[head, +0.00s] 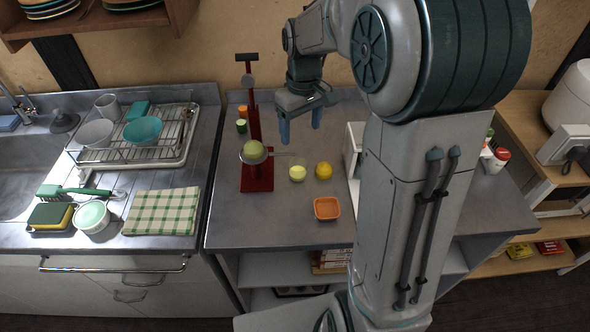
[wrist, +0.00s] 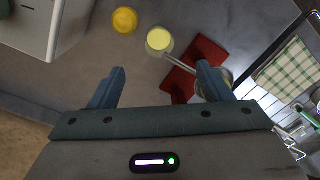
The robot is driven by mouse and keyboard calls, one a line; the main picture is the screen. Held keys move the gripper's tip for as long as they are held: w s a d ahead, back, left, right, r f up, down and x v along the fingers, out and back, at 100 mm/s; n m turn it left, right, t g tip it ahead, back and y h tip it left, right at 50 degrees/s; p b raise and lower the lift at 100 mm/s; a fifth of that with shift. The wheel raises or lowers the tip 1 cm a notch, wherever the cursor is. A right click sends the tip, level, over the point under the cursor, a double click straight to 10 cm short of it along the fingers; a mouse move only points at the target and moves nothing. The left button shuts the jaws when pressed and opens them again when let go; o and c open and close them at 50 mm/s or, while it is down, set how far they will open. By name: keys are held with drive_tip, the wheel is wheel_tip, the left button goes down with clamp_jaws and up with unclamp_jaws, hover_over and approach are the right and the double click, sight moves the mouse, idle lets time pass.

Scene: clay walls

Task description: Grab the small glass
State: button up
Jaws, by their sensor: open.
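The small glass (head: 297,173) appears to be the little round vessel with pale yellow contents on the grey counter. It also shows in the wrist view (wrist: 159,41), with a clear rim around the yellow. My gripper (head: 300,135) is open and empty, above the counter and behind the glass in the head view. In the wrist view the glass lies beyond the two blue fingers (wrist: 160,68), roughly centred between them, and nothing touches it.
An orange dish (head: 327,208) sits in front. A white appliance (head: 353,148) stands farther right.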

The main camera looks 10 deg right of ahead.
sight(298, 166)
drive_tip(key=f, duration=1.4)
drive_tip(key=shift+w+a+f, duration=0.15)
drive_tip(key=shift+w+a, duration=0.05)
drive_tip(key=shift+w, duration=0.05)
drive_tip(key=shift+c, duration=0.3)
drive_tip(key=c, duration=1)
